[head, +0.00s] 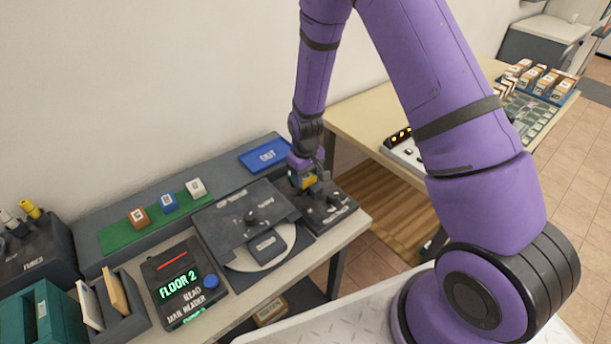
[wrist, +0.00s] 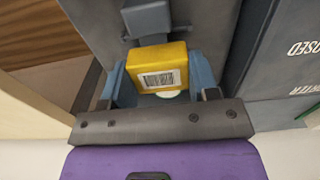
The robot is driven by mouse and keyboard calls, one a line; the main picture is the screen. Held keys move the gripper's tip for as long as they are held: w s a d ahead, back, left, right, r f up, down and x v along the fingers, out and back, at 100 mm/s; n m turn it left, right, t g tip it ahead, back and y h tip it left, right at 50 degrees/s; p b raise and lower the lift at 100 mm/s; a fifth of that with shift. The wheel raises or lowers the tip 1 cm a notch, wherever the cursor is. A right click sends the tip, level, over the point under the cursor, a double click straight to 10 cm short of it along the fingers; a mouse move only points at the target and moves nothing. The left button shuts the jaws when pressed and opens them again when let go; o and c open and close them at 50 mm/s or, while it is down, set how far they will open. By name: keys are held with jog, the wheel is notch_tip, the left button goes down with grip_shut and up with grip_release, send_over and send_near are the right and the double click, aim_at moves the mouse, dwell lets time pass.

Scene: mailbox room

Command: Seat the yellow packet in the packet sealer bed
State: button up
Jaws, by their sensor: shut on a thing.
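The yellow packet (wrist: 157,68) has a barcode label on its face. My gripper (wrist: 160,88) is shut on it, with one blue finger at each side. In the head view the packet (head: 309,181) is a small yellow patch at my gripper (head: 306,178), above or at the dark device at the right end of the counter, which looks like the packet sealer (head: 335,211). In the wrist view a grey block (wrist: 147,18) of that device stands just beyond the packet. I cannot tell whether the packet touches the bed.
Left of the sealer is a grey panel with a knob (head: 232,218) over a pale disc. A lit "FLOOR 2" reader (head: 183,284), a green mat with small blocks (head: 147,229) and a blue tray (head: 266,155) are farther left and behind. The counter ends just right of the sealer.

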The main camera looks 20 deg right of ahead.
jog(key=shift+f, duration=1)
dwell(0.4)
jog(key=o, duration=1.3)
jog(key=shift+r, duration=0.15)
jog(key=shift+r, duration=2.9)
